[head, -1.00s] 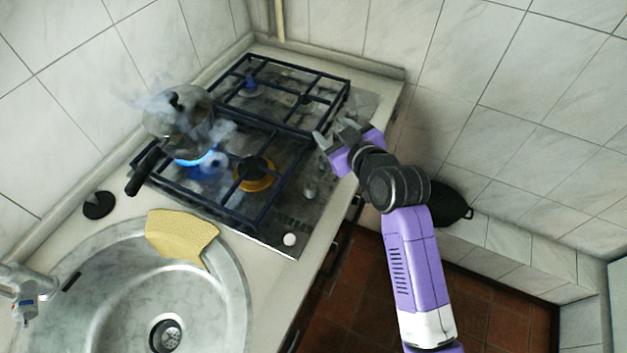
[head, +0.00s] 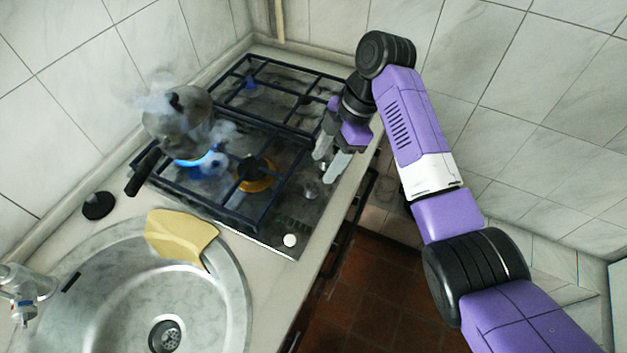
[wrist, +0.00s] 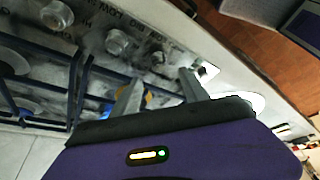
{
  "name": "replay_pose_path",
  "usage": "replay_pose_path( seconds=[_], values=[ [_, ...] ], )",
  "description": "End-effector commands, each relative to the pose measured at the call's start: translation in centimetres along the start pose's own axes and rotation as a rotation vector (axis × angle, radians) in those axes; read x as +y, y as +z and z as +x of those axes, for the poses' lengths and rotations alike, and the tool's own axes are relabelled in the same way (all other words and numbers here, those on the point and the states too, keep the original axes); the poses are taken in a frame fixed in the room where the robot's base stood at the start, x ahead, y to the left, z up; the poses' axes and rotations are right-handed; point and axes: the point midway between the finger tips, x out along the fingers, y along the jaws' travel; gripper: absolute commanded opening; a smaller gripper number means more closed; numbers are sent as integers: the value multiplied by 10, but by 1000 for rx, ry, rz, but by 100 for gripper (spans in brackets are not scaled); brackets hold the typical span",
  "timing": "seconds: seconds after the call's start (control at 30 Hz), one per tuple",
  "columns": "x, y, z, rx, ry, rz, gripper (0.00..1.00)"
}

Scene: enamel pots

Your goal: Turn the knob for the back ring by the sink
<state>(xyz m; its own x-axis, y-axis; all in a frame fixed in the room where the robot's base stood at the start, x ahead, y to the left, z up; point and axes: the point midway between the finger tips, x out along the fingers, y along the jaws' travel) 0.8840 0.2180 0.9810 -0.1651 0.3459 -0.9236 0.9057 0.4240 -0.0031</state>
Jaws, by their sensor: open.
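The hob (head: 283,222) has black grates. A pot (head: 170,118) with a dark handle stands on its back ring by the sink, steaming over a blue flame (head: 197,160). Knobs line the hob's front strip; a silver one (head: 311,188) shows just below my fingertips. In the wrist view I see a knob (wrist: 57,15), another knob (wrist: 118,42) and a fainter one (wrist: 158,59) just beyond my fingertips. I cannot tell which knob serves which ring. My gripper (head: 323,168) is open and empty above the strip; it also shows in the wrist view (wrist: 160,74).
A round sink (head: 110,290) lies at the front left, with a yellow cloth (head: 178,236) over its rim. A black round stopper (head: 98,205) lies on the counter. A white round spot (head: 290,240) marks the hob's near corner. Tiled walls stand behind and to the right.

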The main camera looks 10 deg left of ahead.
Motion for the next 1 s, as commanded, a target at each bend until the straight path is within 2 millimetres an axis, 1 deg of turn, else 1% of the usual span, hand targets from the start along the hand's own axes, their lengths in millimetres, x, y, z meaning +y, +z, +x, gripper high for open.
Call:
replay_pose_path(
  seconds=[0.4,0.5,0.63,0.87,0.9,0.97,1.0],
  values=[
    [0,-1,58,0,0,0,53],
    [0,-1,68,0,1,0,53],
    [0,0,74,-1,2,1,53],
    [1,0,76,-1,3,1,53],
    [1,0,76,-1,3,1,51],
    [1,0,75,-1,3,1,39],
    [1,0,75,-1,3,1,31]
  ],
)
